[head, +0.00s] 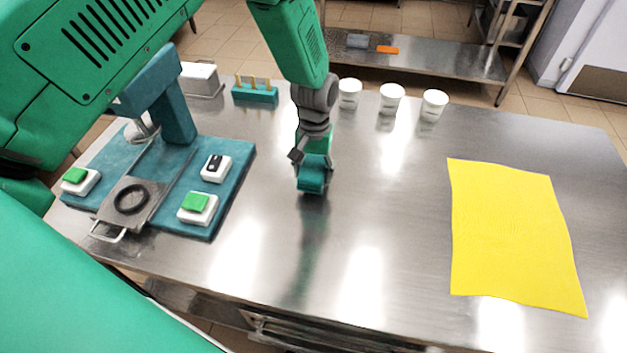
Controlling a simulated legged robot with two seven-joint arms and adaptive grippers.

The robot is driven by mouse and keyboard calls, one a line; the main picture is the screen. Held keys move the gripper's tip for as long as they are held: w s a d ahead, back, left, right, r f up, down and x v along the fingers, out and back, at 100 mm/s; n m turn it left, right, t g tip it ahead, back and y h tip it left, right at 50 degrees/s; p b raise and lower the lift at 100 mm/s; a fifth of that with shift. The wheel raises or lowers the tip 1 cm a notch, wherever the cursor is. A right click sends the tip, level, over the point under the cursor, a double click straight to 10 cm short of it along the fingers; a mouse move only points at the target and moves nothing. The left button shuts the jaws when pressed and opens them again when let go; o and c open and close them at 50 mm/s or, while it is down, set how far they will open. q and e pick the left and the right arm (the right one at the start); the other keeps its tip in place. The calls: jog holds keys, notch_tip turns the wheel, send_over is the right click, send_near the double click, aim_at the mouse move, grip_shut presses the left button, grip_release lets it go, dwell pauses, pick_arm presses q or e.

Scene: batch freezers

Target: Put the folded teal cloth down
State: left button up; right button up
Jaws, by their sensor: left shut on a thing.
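My left gripper (308,160) points down over the middle of the steel table (365,235). It is shut on the folded teal cloth (312,183), a small bundle that hangs at the fingertips. The cloth is low over the table top, with a dark reflection below it. I cannot tell whether its lower edge touches the steel. The gripper hides part of the cloth. My right gripper is not in view.
A teal base with a press (170,105) and green buttons stands at the left. A teal rack (255,92) and several white cups (391,98) stand along the back. A yellow cloth (510,230) lies flat at the right. The steel around the gripper is clear.

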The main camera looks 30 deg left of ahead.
aim_at(309, 161)
pick_arm(q)
jog(key=f, duration=0.1)
jog(key=a+f, duration=0.1)
jog(key=f, duration=0.2)
jog(key=shift+a, duration=0.3)
jog(key=shift+s, duration=0.1)
jog(key=shift+c, duration=0.5)
jog(key=shift+d, duration=0.45)
jog(key=o, duration=1.1)
jog(key=shift+d, duration=0.2)
jog(key=shift+o, duration=0.6)
jog(key=shift+d+r, duration=0.1)
jog(key=shift+a, duration=0.35)
jog(key=shift+a+r, duration=0.15)
jog(key=shift+r, duration=0.1)
jog(key=r, duration=0.3)
jog(key=w+r, duration=0.1)
jog(key=r, duration=0.6)
jog(key=shift+w+d+r, duration=0.2)
jog(key=shift+r, duration=0.4)
jog(key=shift+a+r, duration=0.15)
jog(key=shift+a, duration=0.35)
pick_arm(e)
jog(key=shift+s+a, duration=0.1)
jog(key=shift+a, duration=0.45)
